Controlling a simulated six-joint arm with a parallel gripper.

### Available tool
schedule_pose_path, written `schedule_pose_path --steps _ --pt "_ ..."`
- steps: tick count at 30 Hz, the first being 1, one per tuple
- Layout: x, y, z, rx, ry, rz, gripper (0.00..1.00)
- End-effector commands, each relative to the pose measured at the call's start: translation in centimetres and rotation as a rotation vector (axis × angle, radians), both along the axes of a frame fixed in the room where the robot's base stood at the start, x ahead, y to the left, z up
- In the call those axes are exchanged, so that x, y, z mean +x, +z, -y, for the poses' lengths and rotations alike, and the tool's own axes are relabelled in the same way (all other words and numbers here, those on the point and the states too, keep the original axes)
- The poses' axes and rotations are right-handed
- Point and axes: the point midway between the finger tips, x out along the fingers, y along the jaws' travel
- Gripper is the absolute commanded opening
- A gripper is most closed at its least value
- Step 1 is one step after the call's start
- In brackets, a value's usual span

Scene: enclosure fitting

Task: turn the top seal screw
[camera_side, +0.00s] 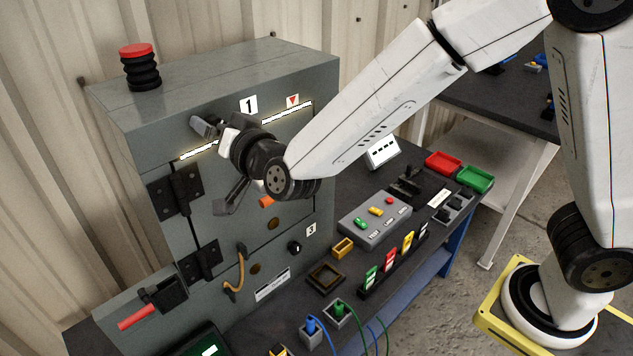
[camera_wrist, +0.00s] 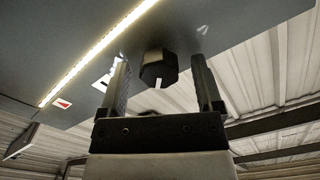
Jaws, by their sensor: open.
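The top seal screw shows in the wrist view as a dark faceted knob (camera_wrist: 158,70) with a white mark pointing down in the picture. It sits on the grey enclosure face, between my gripper's two fingers, with a gap on each side. My gripper (camera_wrist: 160,78) is open and empty. In the side view my gripper (camera_side: 206,126) is at the upper front of the grey enclosure (camera_side: 240,66), below the label 1. The knob itself is hidden there behind my gripper and wrist.
A lit strip (camera_side: 289,112) runs along the enclosure front beside my gripper. A lower black knob (camera_side: 295,247) is by label 3. Black hinges (camera_side: 176,193) are on the left. A button box (camera_side: 374,219) and coloured trays (camera_side: 444,162) stand on the bench.

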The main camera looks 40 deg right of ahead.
Motion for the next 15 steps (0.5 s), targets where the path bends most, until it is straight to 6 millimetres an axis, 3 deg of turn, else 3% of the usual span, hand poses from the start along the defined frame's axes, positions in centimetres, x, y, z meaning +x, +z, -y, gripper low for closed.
schedule_pose_path --steps 8,15 --pt "-0.7 0.0 0.0 0.0 0.0 0.0 0.84" --pt "-3.0 0.0 0.0 0.0 0.001 0.0 0.84"
